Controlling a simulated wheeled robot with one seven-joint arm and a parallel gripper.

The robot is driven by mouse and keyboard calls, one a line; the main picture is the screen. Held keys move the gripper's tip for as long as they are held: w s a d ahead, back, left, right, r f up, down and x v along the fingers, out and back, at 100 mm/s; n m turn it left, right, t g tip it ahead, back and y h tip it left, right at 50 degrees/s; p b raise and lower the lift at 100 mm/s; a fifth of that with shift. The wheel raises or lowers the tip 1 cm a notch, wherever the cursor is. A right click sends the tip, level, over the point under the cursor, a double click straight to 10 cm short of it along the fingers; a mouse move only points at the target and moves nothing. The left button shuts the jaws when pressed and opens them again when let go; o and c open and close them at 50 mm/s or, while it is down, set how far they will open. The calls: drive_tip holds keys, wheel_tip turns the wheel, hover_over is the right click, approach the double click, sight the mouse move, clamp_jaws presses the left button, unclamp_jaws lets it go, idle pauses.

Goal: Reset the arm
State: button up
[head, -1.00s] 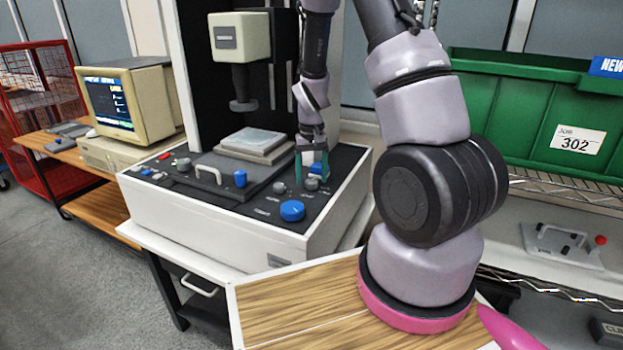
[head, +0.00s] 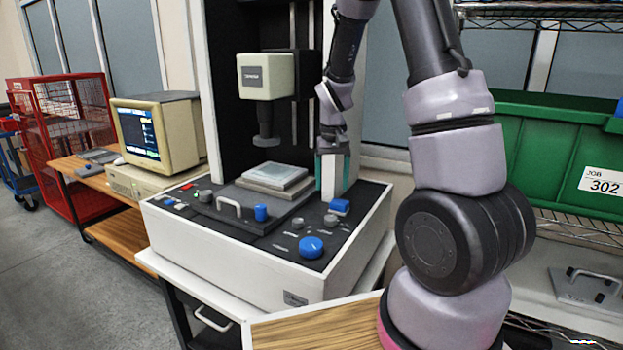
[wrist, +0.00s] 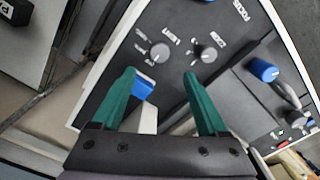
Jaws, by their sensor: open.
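In the head view my gripper (head: 332,178) hangs above the right side of the machine's dark control panel, pointing down. Grey knobs (wrist: 159,52) lie beyond the fingertips. Whether the fingers touch anything is not visible, but they look clear of the panel.
The measuring machine (head: 230,262) has a probe head (head: 266,76), a plate stack (head: 274,177) and a large blue knob (head: 311,247). A computer (head: 140,130) stands left. A green bin (head: 545,150) sits on a rack at right. Open floor (head: 60,270) lies at left.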

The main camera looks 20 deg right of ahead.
drive_tip(key=shift+r, duration=0.1)
drive_tip(key=s+a+r+m+t+y, duration=0.1)
drive_tip(key=s+r+t, duration=0.2)
drive_tip(key=s+r, duration=0.7)
drive_tip(key=s+a+r+m+t+y, duration=0.1)
drive_tip(key=s+r+t, duration=0.3)
drive_tip(key=s+r, duration=0.5)
drive_tip(key=shift+s+a+r, duration=0.15)
drive_tip(key=shift+s+r, duration=0.2)
drive_tip(key=shift+r, duration=2.85)
